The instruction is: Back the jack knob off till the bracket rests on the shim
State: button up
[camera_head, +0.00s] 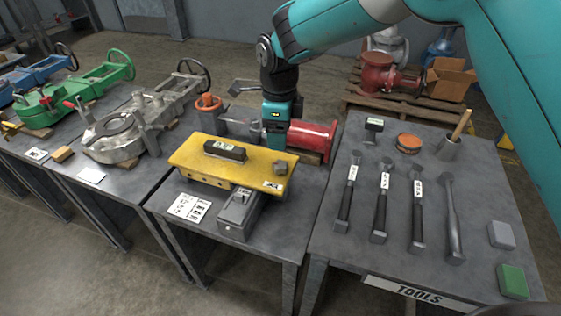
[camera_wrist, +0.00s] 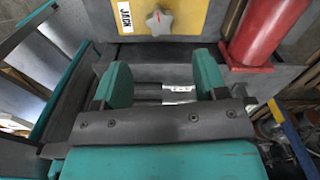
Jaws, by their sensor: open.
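The yellow bracket (camera_head: 205,166) lies across the middle table with a black block on top. The grey jack knob (camera_head: 281,167) stands on its right end beside a small label. In the wrist view the star-shaped knob (camera_wrist: 159,21) shows at the top, on the yellow bracket (camera_wrist: 186,16), with a dot of red on it. My gripper (camera_head: 275,138) is behind the bracket's right end, pointing down. In the wrist view my gripper (camera_wrist: 163,84) has its teal fingers apart, nothing held, and the knob lies beyond the fingertips. I cannot make out the shim or any gap under the bracket.
A red flanged cylinder (camera_head: 312,138) lies close right of my gripper. A grey box (camera_head: 241,212) and a printed card (camera_head: 189,207) are at the table's front. The tool table (camera_head: 325,237) stands right; valves (camera_head: 115,140) lie on the left tables.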

aim_at(280, 164)
notch_tip(280, 164, down, 10)
jog(key=shift+r, duration=0.2)
jog(key=c, duration=0.9)
